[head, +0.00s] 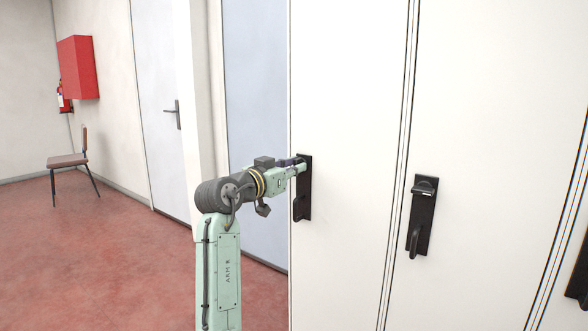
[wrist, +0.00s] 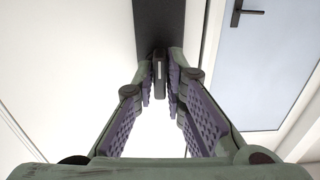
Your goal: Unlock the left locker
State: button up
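The left locker (head: 345,100) is a tall white door, closed in the head view. Its black lock plate (head: 303,208) is at the door's left side and also shows in the wrist view (wrist: 160,20). My gripper (head: 299,166) is at the upper part of this plate, hiding what sits there. In the wrist view, its two fingers (wrist: 160,88) are closed in on both sides of a narrow black turn knob (wrist: 160,72) with a pale line. The knob stands upright in that picture, in line with the plate. A handle is on the lower part of the plate.
Another locker to the right has a black plate with a knob and handle (head: 420,215). A third plate (head: 579,270) shows at the right edge. Left are a grey door (head: 165,90), a chair (head: 68,160) and a red wall box (head: 78,68). The red floor (head: 100,250) there is open.

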jog(key=o, duration=0.3)
jog(key=shift+o, duration=0.2)
jog(key=v, duration=1.2)
